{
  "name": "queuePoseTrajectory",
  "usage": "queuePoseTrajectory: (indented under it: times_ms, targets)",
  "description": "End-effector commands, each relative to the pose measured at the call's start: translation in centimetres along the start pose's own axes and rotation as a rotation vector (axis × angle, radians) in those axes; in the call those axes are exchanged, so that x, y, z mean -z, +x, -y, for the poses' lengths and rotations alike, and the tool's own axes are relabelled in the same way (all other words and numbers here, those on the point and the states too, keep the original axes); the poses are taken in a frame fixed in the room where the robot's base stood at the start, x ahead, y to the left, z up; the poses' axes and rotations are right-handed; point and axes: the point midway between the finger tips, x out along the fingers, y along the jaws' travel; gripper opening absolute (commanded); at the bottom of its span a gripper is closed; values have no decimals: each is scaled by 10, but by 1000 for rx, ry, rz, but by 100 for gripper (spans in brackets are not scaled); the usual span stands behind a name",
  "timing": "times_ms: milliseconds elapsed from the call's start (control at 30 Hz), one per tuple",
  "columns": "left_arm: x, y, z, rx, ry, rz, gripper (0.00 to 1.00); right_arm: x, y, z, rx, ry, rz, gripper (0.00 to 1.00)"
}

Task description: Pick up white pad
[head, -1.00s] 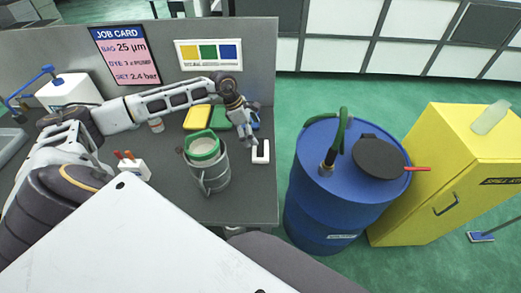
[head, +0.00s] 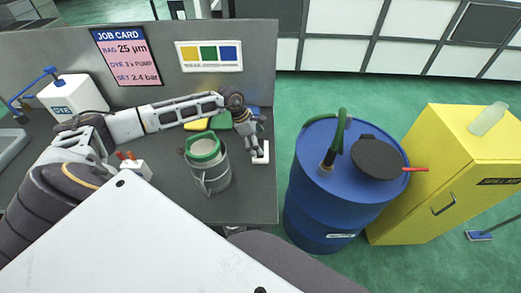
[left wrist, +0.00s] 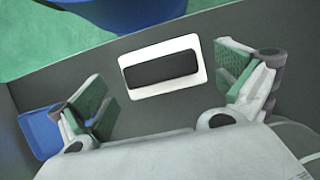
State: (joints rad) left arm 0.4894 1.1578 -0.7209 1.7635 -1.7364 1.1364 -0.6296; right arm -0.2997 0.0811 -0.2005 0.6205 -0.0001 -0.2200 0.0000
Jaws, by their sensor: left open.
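The white pad (left wrist: 197,83) lies flat on the grey bench, a white rounded rectangle with a black inset. In the left wrist view it is ahead of and between the open fingers of my left gripper (left wrist: 168,92), with no finger touching it. In the head view the pad (head: 266,153) is near the bench's right edge, partly hidden by my left gripper (head: 257,156), which points down over it. My right gripper is not in view.
A metal pitcher with a green rim (head: 207,170) stands left of the pad. Yellow (head: 196,125), green (head: 221,121) and blue (left wrist: 38,132) pads lie behind. A blue drum (head: 330,205) stands beyond the bench's right edge. A white dye container (head: 72,95) is at left.

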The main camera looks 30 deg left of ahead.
Motion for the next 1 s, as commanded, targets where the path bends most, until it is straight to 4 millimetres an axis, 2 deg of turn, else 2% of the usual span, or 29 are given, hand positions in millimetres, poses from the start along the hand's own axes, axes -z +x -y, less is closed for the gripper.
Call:
queuePoseTrajectory:
  times_ms: [233,733,767,1000]
  targets:
    - [-1,18,0,0,0,1,100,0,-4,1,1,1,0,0]
    - [0,19,0,-1,0,1,100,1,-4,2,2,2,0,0]
    - [0,19,0,-1,1,1,99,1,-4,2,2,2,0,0]
    - [0,19,0,-1,0,1,68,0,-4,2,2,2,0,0]
